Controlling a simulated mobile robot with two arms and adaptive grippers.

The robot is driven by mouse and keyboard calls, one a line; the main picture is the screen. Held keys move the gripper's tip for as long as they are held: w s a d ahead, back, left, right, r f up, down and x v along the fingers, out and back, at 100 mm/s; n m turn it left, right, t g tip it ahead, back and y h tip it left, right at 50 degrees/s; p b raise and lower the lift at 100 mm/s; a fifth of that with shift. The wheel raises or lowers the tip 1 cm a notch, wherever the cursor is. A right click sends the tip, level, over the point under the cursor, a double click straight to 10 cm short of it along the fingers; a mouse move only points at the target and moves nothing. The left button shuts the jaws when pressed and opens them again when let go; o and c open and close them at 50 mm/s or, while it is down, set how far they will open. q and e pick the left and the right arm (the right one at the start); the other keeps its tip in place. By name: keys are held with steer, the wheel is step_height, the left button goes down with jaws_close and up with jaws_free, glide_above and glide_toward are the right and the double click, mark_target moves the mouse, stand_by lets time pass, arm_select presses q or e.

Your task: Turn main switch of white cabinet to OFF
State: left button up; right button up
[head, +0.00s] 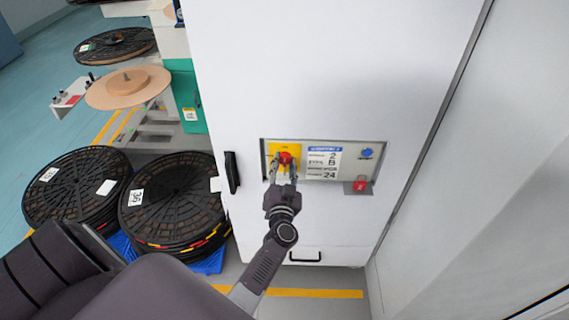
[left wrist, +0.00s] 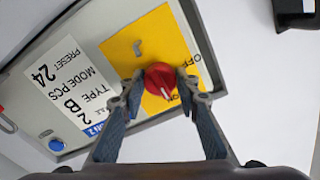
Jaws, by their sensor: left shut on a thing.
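The white cabinet (head: 320,70) stands in front of me with a recessed control panel (head: 345,150). Its main switch, a red knob (head: 286,157) on a yellow plate, sits at the panel's left end. It also shows in the left wrist view (left wrist: 160,77), where the plate bears ON and OFF lettering. The knob's white mark seems to point toward ON in that view. My left gripper (head: 283,172) is at the knob. In the left wrist view its fingers (left wrist: 160,86) are shut on the knob, one on each side. My right gripper is out of view.
The panel also has a blue button (head: 367,152) and a red switch (head: 360,185). A black handle (head: 232,172) is on the cabinet's left side. Stacked black reels (head: 175,200) stand on the floor at left. A grey wall or panel rises close at right.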

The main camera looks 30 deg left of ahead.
arm_select(q)
steer(key=shift+n, duration=0.3)
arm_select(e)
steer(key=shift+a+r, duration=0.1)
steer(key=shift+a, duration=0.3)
arm_select(q)
steer(key=shift+n+p, duration=0.3)
steer(key=shift+n, duration=0.7)
steer(key=n, duration=0.6)
steer(key=shift+d, duration=0.1)
steer(key=n+b, duration=0.1)
steer(key=n, duration=0.4)
steer(key=shift+f+n, duration=0.1)
steer(key=shift+n, duration=0.2)
steer(key=n, duration=0.2)
steer(key=shift+n+b, duration=0.3)
steer(key=shift+n, duration=0.5)
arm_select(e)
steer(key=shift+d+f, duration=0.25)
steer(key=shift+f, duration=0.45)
